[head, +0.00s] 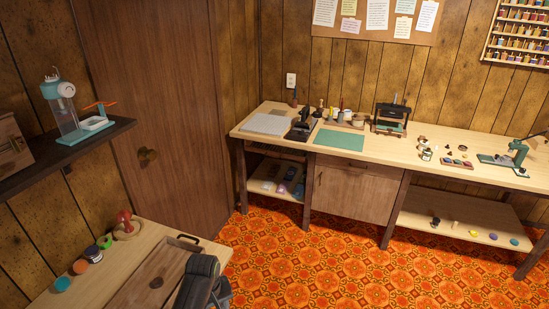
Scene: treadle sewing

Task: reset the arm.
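A dark grey and black part of one of my own arms (200,283) shows at the bottom edge, left of centre. It stands in front of the right end of the low wooden table. No gripper fingers can be made out on it, and it is cut off by the frame's edge. Neither gripper is in view, so I cannot see whether they hold anything.
A long workbench (385,150) with tools lines the back wall. Patterned floor (300,265) between is clear.

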